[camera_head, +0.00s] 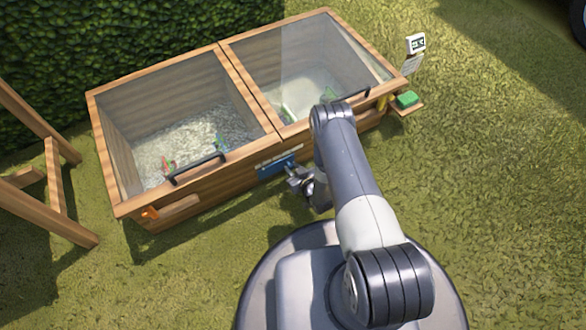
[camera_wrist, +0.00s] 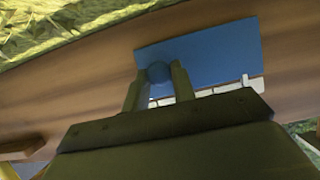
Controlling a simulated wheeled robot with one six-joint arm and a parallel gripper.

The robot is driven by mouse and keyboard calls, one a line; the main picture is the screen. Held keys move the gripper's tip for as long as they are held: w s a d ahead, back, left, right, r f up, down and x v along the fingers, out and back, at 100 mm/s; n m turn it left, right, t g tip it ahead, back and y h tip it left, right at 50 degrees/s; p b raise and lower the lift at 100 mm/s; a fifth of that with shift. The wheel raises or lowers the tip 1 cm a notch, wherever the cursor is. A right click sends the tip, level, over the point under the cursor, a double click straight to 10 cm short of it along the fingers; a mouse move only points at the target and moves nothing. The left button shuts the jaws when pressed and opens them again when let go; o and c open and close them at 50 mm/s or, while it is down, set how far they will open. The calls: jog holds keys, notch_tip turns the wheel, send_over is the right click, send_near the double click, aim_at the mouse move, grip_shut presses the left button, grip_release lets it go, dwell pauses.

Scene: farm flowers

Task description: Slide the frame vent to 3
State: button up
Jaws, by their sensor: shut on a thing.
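The frame vent is a blue sliding plate (camera_head: 271,168) on the front wall of the wooden cold frame (camera_head: 205,190), below a pale scale strip (camera_head: 279,154) whose marks are too small to read. In the wrist view the blue plate (camera_wrist: 215,55) fills the upper middle, with a round blue knob (camera_wrist: 159,72) near its left part. My gripper (camera_head: 300,180) is at the front wall by the plate. In the wrist view its two fingers (camera_wrist: 157,84) are shut on the knob. White marks show partly behind the fingers, and the gripper body hides the rest.
The cold frame has two glazed lids with black handles (camera_head: 198,168). A small side shelf at right holds a green block (camera_head: 407,98), near a digital display (camera_head: 416,43). A wooden stand (camera_head: 55,190) is at left. Grass in front is clear.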

grip_shut()
jog(key=w+d, duration=0.1)
jog(key=d, duration=0.2)
jog(key=w+d, duration=0.2)
jog(key=d, duration=0.2)
jog(key=w+d, duration=0.2)
jog(key=d, duration=0.2)
jog(key=shift+w+d, duration=0.1)
jog(key=shift+w, duration=0.15)
jog(key=o, duration=0.9)
grip_release()
jog(key=shift+s, duration=0.1)
